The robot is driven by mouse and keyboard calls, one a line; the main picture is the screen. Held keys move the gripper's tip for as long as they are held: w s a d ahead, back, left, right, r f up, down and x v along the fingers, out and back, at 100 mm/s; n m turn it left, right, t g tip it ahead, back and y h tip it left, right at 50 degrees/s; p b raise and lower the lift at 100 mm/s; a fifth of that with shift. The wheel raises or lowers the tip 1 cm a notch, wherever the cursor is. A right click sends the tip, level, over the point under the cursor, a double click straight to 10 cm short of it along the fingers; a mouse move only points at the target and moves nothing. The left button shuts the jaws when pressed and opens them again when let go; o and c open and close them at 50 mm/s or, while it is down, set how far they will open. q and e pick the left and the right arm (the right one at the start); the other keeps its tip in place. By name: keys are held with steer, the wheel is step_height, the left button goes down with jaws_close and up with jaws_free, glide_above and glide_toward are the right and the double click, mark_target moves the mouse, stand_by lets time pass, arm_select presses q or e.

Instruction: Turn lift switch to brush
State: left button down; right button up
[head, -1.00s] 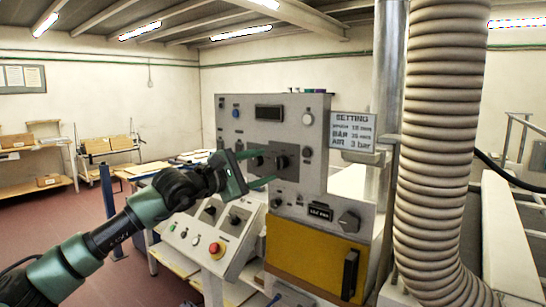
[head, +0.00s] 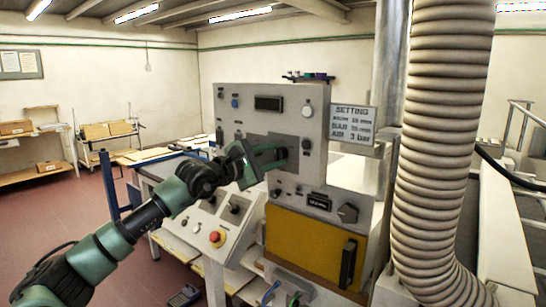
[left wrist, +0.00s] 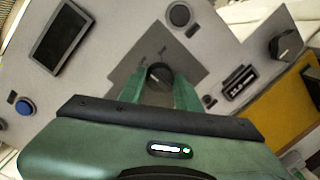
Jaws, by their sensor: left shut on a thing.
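The switch is a round black knob (left wrist: 159,75) on a dark grey square plate (left wrist: 185,62) in the left wrist view. Small lettering beside it is too small to read. My left gripper (left wrist: 159,92) has its two green fingers on either side of this knob and is shut on it. In the head view, my left gripper (head: 272,157) reaches the front of the grey control panel (head: 235,112) from the left, and its fingers hide most of the switch. My right gripper is not in view.
A sloped console with a red button (head: 215,239) stands below my left arm. A setting sign (head: 353,125) hangs right of the panel, and a yellow door (head: 303,246) lies below. A thick ribbed hose (head: 443,140) stands at the right.

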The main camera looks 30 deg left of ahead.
arm_select(q)
steer(key=shift+f+n+b, duration=0.2)
steer(key=shift+n+b, duration=0.2)
steer(key=shift+b, duration=0.35)
steer(key=n+b, duration=0.3)
steer(key=shift+f+b, duration=0.1)
steer(key=shift+b, duration=0.3)
steer(key=n+b, duration=0.3)
steer(key=n, duration=0.1)
steer(key=shift+t, duration=0.4)
steer(key=shift+r+n+y+b, duration=0.15)
steer(key=shift+n+b, duration=0.2)
steer(key=shift+n, duration=0.35)
steer(key=shift+r+n+y+b, duration=0.15)
steer(key=shift+n+b, duration=0.15)
steer(key=shift+n, duration=0.9)
steer(key=c, duration=1)
jaws_free()
